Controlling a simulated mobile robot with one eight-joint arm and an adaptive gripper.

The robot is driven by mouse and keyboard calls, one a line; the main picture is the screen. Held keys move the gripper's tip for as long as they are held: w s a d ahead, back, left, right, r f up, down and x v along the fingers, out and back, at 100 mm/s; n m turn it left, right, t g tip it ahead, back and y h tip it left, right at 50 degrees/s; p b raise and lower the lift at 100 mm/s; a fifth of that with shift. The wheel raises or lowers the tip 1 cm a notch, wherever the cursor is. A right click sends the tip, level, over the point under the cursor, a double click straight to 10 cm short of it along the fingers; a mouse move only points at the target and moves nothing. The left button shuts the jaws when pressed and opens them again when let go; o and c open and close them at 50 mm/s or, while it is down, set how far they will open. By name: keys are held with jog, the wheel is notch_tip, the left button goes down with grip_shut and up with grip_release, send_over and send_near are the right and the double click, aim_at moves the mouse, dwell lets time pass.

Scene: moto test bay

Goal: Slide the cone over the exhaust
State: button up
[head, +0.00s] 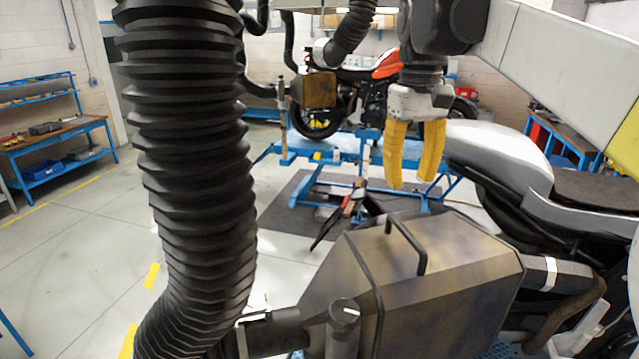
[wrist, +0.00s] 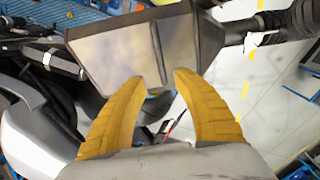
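The cone (head: 440,285) is a large, box-like hood of brownish metal in the foreground of the head view, with a thin black handle bar (head: 421,262) on top. It also shows in the wrist view (wrist: 125,58), beyond my fingertips. The exhaust (head: 565,275) is a dark pipe with a silver band at the cone's right end; it also shows in the wrist view (wrist: 52,62). I cannot tell whether its tip is inside the cone. My gripper (head: 412,183) has yellow fingers pointing down, apart and empty, above and behind the cone. In the wrist view the handle bar lies between the fingertips (wrist: 158,77).
A thick black ribbed hose (head: 195,170) hangs at the left, near the cone's narrow end. The near motorcycle (head: 500,150) is at the right. A second motorcycle (head: 370,75) stands on a blue lift (head: 345,150) behind.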

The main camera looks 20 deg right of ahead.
aim_at(406, 230)
jog(key=f, duration=0.1)
jog(key=s+f, duration=0.2)
jog(key=f, duration=0.4)
jog(key=f+p, duration=0.1)
jog(key=f, duration=0.1)
jog(key=shift+w+f, duration=0.25)
jog(key=shift+w, duration=0.15)
jog(key=shift+s+f, duration=0.15)
jog(key=shift+f, duration=0.25)
grip_shut()
